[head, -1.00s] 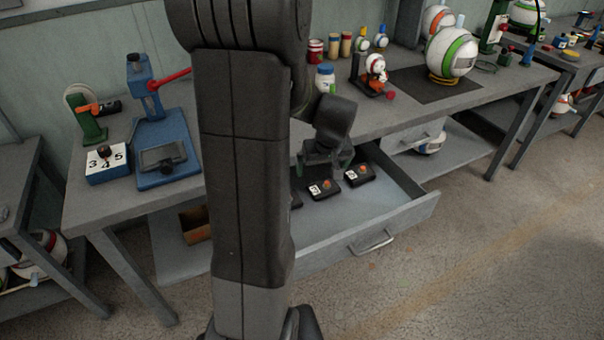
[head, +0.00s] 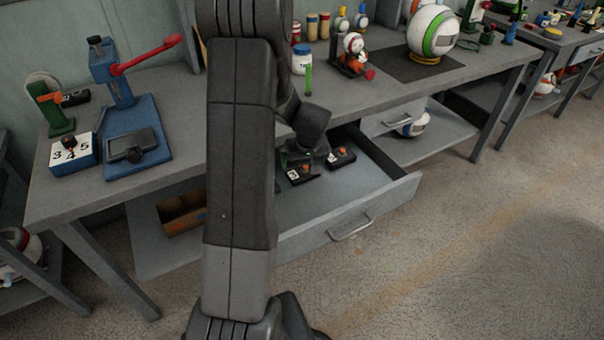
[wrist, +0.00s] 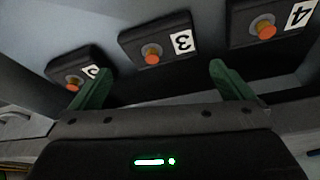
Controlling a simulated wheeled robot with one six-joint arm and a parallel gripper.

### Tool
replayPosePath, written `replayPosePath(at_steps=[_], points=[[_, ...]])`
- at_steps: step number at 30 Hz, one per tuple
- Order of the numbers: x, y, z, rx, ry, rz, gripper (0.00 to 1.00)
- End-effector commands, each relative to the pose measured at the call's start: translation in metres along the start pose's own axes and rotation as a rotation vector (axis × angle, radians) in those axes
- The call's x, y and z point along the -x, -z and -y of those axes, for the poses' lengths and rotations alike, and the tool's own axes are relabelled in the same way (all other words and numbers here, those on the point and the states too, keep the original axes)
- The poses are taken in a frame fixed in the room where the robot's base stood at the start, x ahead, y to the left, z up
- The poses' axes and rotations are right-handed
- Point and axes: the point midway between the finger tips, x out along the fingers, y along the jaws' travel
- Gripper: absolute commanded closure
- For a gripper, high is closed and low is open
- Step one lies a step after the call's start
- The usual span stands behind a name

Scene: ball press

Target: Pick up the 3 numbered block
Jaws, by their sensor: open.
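The 3 block (wrist: 160,42) is a dark block with an orange-red knob and a white label, seen upside down in the wrist view. It lies in the open drawer (head: 345,218) and also shows in the head view (head: 301,175). My gripper (wrist: 160,72) is open and empty. Its green fingers are spread, with the 3 block ahead of and between their tips, apart from them.
The 4 block (wrist: 268,24) lies on one side of the 3 block. Another numbered block (wrist: 75,66) lies on the other, partly behind a finger; it shows in the head view (head: 341,158). The bench top (head: 390,100) is above the drawer. A blue press (head: 125,125) stands left.

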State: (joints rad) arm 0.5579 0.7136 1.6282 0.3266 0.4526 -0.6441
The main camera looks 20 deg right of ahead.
Motion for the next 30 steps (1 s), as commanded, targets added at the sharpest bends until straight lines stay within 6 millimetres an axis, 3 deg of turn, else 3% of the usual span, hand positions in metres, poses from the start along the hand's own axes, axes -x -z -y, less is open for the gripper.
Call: replayPosePath(at_steps=[11,20,21,25,30], points=[[-0.045,0.004,0.002,0.000,0.000,0.002,0.00],[-0.050,0.005,0.002,0.000,0.000,0.000,0.00],[-0.050,0.005,0.002,0.000,0.000,0.000,0.02],[-0.050,0.005,0.002,0.000,0.000,0.000,0.28],[-0.050,0.005,0.002,0.000,0.000,0.000,0.29]])
